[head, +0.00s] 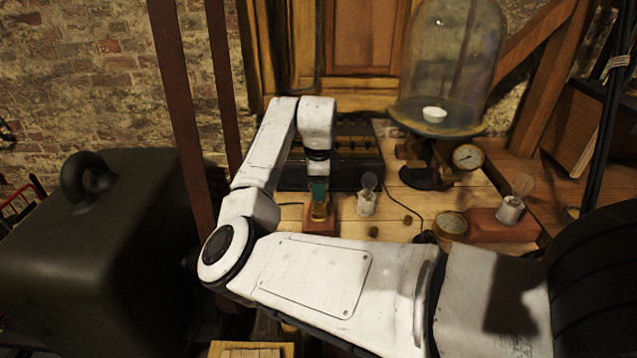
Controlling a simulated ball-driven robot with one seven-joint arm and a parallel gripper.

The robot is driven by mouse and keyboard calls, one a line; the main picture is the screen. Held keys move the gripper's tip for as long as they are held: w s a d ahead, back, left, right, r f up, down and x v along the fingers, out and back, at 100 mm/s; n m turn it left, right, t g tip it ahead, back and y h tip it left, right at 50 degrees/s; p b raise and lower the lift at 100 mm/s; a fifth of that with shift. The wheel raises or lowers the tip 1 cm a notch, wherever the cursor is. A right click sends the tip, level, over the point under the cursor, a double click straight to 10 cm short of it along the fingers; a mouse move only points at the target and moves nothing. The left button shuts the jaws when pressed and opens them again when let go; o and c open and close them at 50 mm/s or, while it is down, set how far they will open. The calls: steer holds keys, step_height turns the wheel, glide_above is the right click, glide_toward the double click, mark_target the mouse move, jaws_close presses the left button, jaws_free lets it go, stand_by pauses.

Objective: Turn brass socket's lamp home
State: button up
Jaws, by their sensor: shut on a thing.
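My gripper (318,186) points straight down at the middle of the bench and is shut on the lamp, a small teal-tinted glass bulb (319,188). Most of the lamp is hidden between the fingers. Directly below is the brass socket (319,211) on a reddish-brown wooden block (319,227). The lamp's lower end meets the socket from above and looks upright. How deep it sits in the socket is too small to tell. My own arm covers the front of the bench.
A white socket with a clear bulb (366,203) stands close on the right. Another white socket (509,210) sits on a red block further right. A dark box (345,160) is behind. Dial gauges (468,157) and a glass bell jar (455,60) stand to the right.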

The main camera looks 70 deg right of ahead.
steer(key=m+g+b, duration=0.1)
steer(key=m, duration=0.4)
steer(key=shift+m, duration=0.3)
steer(key=o, duration=1.2)
steer(key=shift+o, duration=0.2)
steer(key=r, duration=0.3)
steer(key=a+r, duration=0.1)
steer(key=r, duration=0.3)
steer(key=a+r, duration=0.1)
steer(key=r, duration=0.2)
steer(key=shift+w+a+r, duration=0.1)
steer(key=shift+r, duration=0.25)
